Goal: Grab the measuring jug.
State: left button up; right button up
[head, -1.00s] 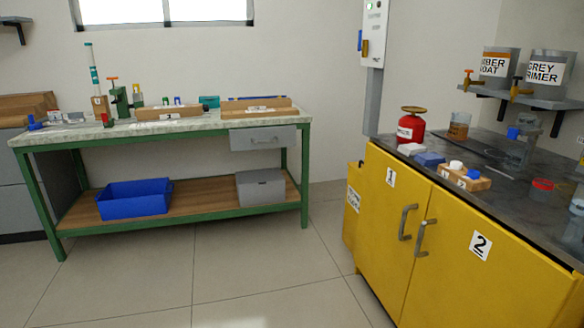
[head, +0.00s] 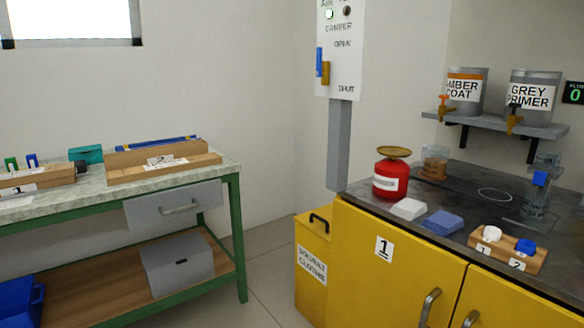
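A clear vessel with amber-brown contents, which looks like the measuring jug (head: 434,165), stands upright on the dark top of the yellow cabinet. It is behind and to the right of the red can, below the shelf with the paint tins. It is small in the view, and I cannot make out a handle or markings. Neither of my grippers shows in the head view.
The green workbench (head: 235,190) is left.

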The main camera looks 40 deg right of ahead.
aim_at(436, 159)
jog(key=i+z, duration=0.3)
jog(key=i, duration=0.15)
jog(key=i+j+z, duration=0.1)
jog(key=i+z, duration=0.15)
jog(key=i, duration=0.2)
jog(key=i+j+z, duration=0.3)
jog(key=i, duration=0.15)
